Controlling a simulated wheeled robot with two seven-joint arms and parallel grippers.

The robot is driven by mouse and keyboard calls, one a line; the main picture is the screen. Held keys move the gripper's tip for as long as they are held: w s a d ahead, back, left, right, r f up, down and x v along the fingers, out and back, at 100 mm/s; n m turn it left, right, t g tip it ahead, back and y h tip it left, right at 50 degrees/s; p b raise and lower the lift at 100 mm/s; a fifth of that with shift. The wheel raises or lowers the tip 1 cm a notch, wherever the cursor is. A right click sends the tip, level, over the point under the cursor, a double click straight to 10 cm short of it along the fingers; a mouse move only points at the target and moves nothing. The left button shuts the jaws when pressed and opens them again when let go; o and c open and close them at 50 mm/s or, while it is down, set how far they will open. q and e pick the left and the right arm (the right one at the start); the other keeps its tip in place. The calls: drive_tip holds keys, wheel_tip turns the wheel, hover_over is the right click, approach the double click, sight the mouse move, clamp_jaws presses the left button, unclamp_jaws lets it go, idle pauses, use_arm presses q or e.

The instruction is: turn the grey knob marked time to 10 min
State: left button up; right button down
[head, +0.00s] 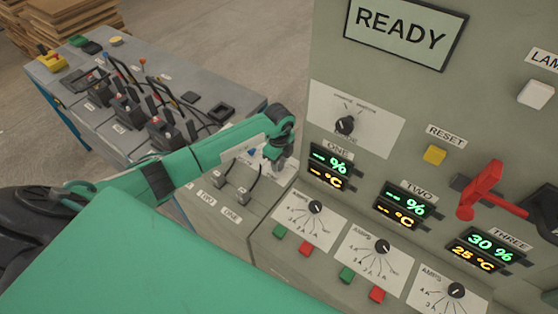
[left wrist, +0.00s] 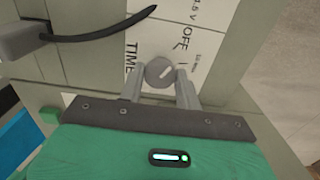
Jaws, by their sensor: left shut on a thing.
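The grey knob (left wrist: 158,70) marked TIME sits on a white label plate (left wrist: 150,42) with the words TIME and OFF. Its pale pointer line slants toward the upper right in the left wrist view; the small print by the scale is too blurred to read surely. My left gripper (left wrist: 160,80) is shut on the knob, one finger on each side. In the head view my left gripper (head: 277,162) reaches down to the sloping panel beside the grey cabinet and hides the knob. My right gripper is not in view.
A bench with battery gear (head: 125,105) is at the left.

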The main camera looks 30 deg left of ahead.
use_arm(q)
drive_tip(key=shift+f+m+b, duration=0.1)
drive_tip(key=shift+m+b, duration=0.85)
drive_tip(key=shift+m, duration=0.05)
drive_tip(key=m+b, duration=0.2)
drive_tip(key=m, duration=0.1)
drive_tip(key=shift+m+b, duration=0.3)
drive_tip(key=shift+b, duration=0.1)
drive_tip(key=shift+m+b, duration=0.95)
drive_tip(key=shift+m, duration=0.15)
drive_tip(key=shift+m+b, duration=0.75)
drive_tip(key=shift+m, duration=0.25)
drive_tip(key=o, duration=1)
